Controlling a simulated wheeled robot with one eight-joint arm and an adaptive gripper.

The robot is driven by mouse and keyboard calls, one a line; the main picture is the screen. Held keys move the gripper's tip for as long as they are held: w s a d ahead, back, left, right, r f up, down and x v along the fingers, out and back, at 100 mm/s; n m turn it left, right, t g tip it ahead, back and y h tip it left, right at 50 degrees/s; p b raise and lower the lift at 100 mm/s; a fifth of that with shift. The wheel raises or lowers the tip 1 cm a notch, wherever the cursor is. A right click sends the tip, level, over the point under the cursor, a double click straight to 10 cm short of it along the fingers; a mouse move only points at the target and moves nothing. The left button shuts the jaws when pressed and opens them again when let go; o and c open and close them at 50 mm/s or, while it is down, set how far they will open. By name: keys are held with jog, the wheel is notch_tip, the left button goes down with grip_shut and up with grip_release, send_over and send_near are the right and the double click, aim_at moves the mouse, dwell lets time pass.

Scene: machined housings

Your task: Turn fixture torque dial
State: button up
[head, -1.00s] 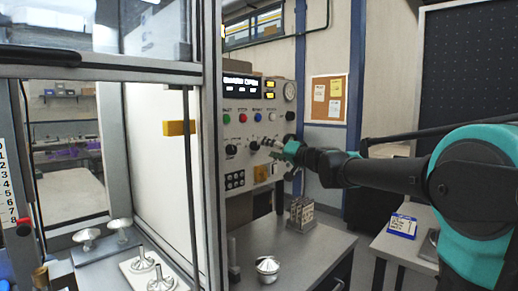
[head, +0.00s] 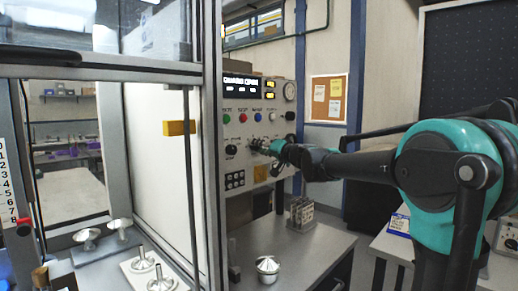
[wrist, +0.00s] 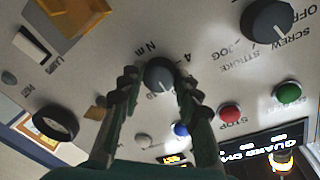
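The torque dial (wrist: 160,75), a round dark grey knob with "N m" printed by it, is near the middle of the wrist view. My gripper (wrist: 155,85) has its two dark ribbed fingers on either side of it. A gap shows between the left finger and the dial; the right finger is very close to it, and I cannot tell if it touches. In the head view, my gripper (head: 262,147) is at the control panel (head: 238,133) and hides the dial.
A larger screw/jog knob (wrist: 267,20) and green (wrist: 288,92), red (wrist: 230,115) and blue buttons are nearby on the panel. A black ring-shaped part (wrist: 55,123) sticks out at left.

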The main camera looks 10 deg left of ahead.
jog(key=c, duration=0.5)
jog(key=shift+m, duration=0.5)
jog(key=m+g, duration=0.1)
jog(key=m, duration=0.9)
jog(key=m+g, duration=0.1)
jog(key=m, duration=0.4)
jog(key=shift+w+d+r+m+g, duration=0.15)
jog(key=shift+r+m+g, duration=0.1)
jog(key=shift+m+g, duration=0.05)
jog(key=o, duration=1.1)
